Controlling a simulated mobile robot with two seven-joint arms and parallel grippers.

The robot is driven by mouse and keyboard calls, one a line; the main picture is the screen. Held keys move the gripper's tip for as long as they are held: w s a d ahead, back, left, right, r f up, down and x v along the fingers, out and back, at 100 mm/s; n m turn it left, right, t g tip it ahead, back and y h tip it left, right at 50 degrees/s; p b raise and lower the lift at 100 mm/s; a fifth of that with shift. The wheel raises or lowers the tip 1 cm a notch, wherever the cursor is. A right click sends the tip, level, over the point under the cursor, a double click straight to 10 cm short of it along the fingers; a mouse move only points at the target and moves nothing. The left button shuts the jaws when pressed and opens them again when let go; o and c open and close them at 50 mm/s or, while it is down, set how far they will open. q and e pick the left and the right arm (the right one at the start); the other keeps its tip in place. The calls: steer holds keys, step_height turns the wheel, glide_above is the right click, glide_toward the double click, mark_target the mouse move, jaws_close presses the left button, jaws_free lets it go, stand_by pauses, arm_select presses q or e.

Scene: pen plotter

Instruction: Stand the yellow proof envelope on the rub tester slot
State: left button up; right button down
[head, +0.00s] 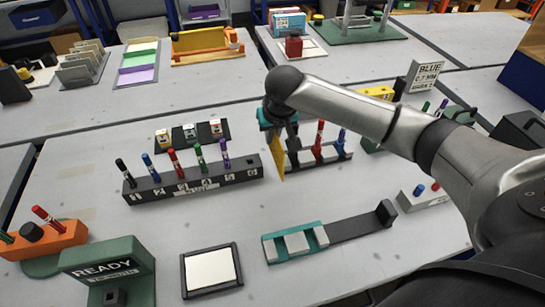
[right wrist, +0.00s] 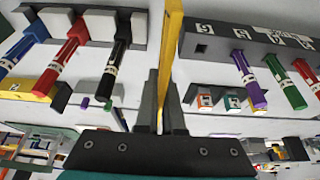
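The yellow proof envelope (head: 278,158) hangs upright and edge-on below my right gripper (head: 280,120), above the table between two pen racks. In the right wrist view, the envelope (right wrist: 170,45) runs up from between the dark fingers of the gripper (right wrist: 163,110), which are closed on it. A low teal base with pale grey blocks and a long dark rail ending in an upright block (head: 350,228) lies nearer the front. It may be the rub tester, but no label shows and I cannot make out its slot. My left gripper is not in view.
A numbered black pen rack (head: 200,187) with several pens stands left of the envelope; another pen rack (head: 345,158) stands to its right. A green READY box (head: 105,262) and a framed white pad (head: 211,270) are at the front. The table between racks and pad is clear.

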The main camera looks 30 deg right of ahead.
step_height(320, 180, down, 6)
steer(key=shift+f+b, duration=0.15)
steer(key=shift+b, duration=0.75)
steer(key=c, duration=1.5)
jaws_free()
steer(key=shift+f, duration=0.1)
steer(key=o, duration=0.5)
steer(key=shift+c, duration=0.2)
